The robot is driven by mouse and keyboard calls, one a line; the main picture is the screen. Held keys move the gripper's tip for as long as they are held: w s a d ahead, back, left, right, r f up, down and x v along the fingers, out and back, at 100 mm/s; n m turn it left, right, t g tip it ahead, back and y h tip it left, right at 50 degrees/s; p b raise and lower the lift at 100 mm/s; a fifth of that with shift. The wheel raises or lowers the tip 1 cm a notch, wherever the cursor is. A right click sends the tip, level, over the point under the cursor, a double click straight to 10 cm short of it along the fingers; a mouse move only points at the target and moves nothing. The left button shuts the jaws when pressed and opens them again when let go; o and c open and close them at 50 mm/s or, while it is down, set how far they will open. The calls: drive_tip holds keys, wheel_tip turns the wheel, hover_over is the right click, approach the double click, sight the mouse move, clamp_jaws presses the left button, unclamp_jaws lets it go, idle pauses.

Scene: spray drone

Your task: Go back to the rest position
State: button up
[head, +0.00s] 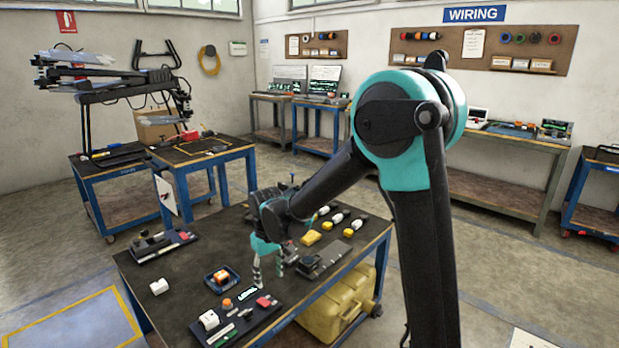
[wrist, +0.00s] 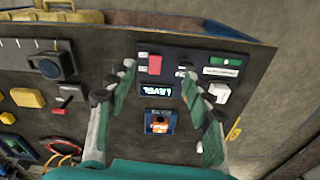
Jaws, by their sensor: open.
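My gripper (head: 268,270) is open and empty, pointing down over the middle of the black-topped blue workbench (head: 185,290) in the head view. In the wrist view its two fingers (wrist: 158,76) are spread wide, with a small lit display (wrist: 157,89) visible between them. A small blue tray (wrist: 160,131) holding an orange and white part lies nearer the palm; it also shows in the head view (head: 210,282), left of the gripper. The fingers look clear of these items, but their exact height above the bench cannot be told.
A black board with a red part (head: 263,301) lies at the bench's front. Yellow and white parts (head: 311,238) lie behind the gripper. A yellow case (head: 325,310) sits below. A drone (head: 100,85) stands at back left. The floor at right is open.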

drive_tip(key=s+d+r+m+t, duration=0.2)
drive_tip(key=d+m, duration=0.2)
drive_tip(key=d, duration=1.4)
drive_tip(key=s+d+f+m+t, duration=0.1)
drive_tip(key=s+d+m, duration=0.1)
drive_tip(key=s+d, duration=0.3)
drive_tip(key=s+d+f+m, duration=0.2)
drive_tip(key=s+d, duration=0.4)
drive_tip(key=d, duration=0.4)
drive_tip(key=shift+d+t, duration=0.3)
drive_tip(key=shift+t, duration=0.1)
